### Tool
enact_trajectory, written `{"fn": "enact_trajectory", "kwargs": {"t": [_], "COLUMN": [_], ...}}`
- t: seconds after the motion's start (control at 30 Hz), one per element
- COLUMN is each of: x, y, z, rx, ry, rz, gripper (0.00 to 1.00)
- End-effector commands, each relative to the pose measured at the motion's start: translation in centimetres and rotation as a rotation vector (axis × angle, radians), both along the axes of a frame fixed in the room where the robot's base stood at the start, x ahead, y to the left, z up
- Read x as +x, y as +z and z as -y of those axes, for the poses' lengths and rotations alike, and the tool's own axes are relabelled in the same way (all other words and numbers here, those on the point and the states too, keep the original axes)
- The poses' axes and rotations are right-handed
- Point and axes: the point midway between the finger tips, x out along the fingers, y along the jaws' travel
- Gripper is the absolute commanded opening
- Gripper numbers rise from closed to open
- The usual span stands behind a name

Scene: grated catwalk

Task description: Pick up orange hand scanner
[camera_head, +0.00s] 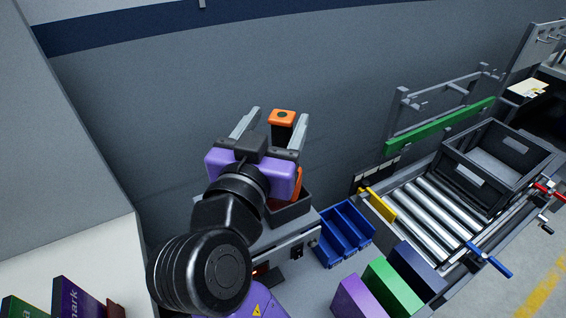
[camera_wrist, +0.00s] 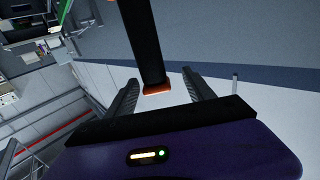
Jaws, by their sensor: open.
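The orange hand scanner shows in the head view as an orange end (camera_head: 282,116) on a black shaft, between the fingertips of my gripper (camera_head: 276,117). The wrist view shows the scanner's black shaft (camera_wrist: 147,45) with an orange tip, between the two grey fingers of my gripper (camera_wrist: 158,80). The fingers are open, and I see no clear contact. Another orange part (camera_head: 297,184) shows lower down, beside the purple gripper body, over a dark tray (camera_head: 293,212). My gripper hides whether it belongs to the same scanner.
Blue bins (camera_head: 346,232) stand to the right of the tray. Purple, green and dark boxes (camera_head: 392,287) stand in front of them. A roller conveyor (camera_head: 432,211) with a grey crate (camera_head: 497,165) lies at right. A grey wall (camera_head: 330,75) rises behind.

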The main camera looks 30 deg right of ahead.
Motion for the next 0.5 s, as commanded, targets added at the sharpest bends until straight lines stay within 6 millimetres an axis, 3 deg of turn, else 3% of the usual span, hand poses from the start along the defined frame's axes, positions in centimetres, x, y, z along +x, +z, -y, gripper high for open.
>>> {"fn": "enact_trajectory", "kwargs": {"t": [0.2,0.5], "x": [1.8,2.7], "y": [0.0,-0.2], "z": [2.7,3.5], "rx": [-0.001,0.001], "ry": [-0.003,0.001], "rz": [-0.002,0.001], "gripper": [0.62,0.62]}}
